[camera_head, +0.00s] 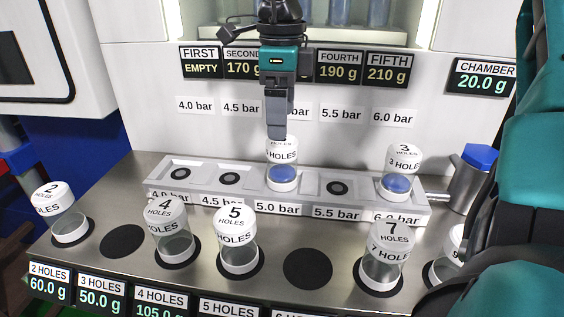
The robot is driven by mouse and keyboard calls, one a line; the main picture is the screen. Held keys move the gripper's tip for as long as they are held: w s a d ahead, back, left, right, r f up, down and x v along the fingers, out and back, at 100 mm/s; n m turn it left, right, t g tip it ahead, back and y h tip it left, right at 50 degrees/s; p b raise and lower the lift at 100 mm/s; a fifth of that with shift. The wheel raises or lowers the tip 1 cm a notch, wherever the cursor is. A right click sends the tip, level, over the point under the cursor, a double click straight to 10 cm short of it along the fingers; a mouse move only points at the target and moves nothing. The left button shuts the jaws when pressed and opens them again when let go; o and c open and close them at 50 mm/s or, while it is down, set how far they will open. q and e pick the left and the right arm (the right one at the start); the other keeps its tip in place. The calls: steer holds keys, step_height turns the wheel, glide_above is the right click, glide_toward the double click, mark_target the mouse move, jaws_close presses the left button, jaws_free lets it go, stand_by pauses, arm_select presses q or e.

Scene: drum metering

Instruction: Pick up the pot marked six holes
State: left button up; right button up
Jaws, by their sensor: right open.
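My right gripper (277,131) points down from the top over the middle of the metering rail. It is open, and its fingertips are at the cap of a pot (284,177) in the 5.0 bar seat. That pot has a white cap, a clear body and blue contents. Its cap reads "HOLES", but the fingers hide its number, so I cannot read a six. I cannot tell whether the fingers touch the cap. My left gripper is not in view.
The rail (212,203) also holds pot 3 (398,183) at 6.0 bar. Pots 2 (70,227), 4 (176,243), 5 (239,257) and 7 (380,270) stand in front. The black spot (307,269) between 5 and 7 is empty. A blue-topped metal cylinder (470,185) stands right.

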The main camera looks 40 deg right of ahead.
mark_target(282, 153)
step_height(282, 153, down, 9)
steer(key=shift+d+b, duration=0.1)
steer(key=shift+b, duration=0.2)
steer(key=shift+c, duration=0.4)
steer(key=c, duration=1.2)
steer(key=shift+w, duration=0.1)
steer(key=shift+c, duration=0.2)
steer(key=shift+r, duration=0.2)
